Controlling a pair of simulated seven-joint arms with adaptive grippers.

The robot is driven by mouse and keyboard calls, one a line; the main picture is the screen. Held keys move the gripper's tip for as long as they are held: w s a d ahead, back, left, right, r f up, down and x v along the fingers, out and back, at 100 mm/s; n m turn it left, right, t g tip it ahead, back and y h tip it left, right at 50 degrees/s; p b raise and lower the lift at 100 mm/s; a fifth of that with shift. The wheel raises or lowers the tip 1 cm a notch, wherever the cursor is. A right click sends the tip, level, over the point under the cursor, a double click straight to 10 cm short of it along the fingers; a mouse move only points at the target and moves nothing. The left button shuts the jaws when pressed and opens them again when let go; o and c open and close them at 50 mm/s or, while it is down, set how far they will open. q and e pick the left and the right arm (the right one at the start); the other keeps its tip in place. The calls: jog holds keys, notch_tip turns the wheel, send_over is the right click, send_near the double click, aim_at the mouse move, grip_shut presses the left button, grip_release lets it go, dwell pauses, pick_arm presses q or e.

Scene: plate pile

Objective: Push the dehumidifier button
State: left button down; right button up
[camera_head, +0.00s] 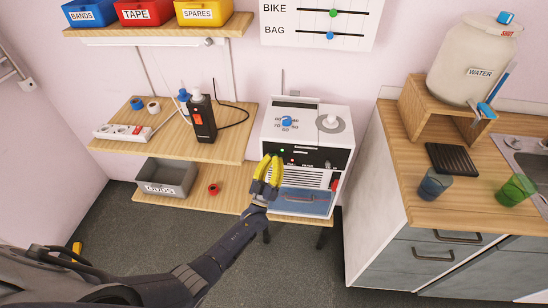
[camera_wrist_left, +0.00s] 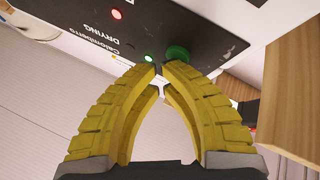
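The dehumidifier (camera_head: 306,128) is a white box with a blue dial, a black front panel (camera_head: 322,156) and a bluish tank (camera_head: 303,202) below. My left gripper (camera_head: 271,158) is in front of the panel's left part, its yellow fingers pointing up toward it. In the left wrist view its fingertips (camera_wrist_left: 161,66) nearly meet, with nothing seen between them. A round green button (camera_wrist_left: 178,53) is right at the tips, partly covered by the right finger; I cannot tell whether they touch. A lit green lamp (camera_wrist_left: 149,58) and a red lamp (camera_wrist_left: 117,14) are beside it. My right gripper is not in view.
A wooden shelf (camera_head: 160,142) with a black device (camera_head: 202,120) and a power strip (camera_head: 122,132) is left of the dehumidifier. A counter (camera_head: 405,150) with a water container (camera_head: 475,62) and cups stands to the right. Grey floor is free in front.

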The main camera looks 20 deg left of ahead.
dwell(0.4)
pick_arm(q)
jog(key=shift+s+d, duration=0.1)
jog(key=shift+s, duration=0.4)
jog(key=shift+s+d, duration=0.2)
jog(key=shift+s, duration=1.3)
jog(key=shift+s+d, duration=0.2)
jog(key=shift+s, duration=1.25)
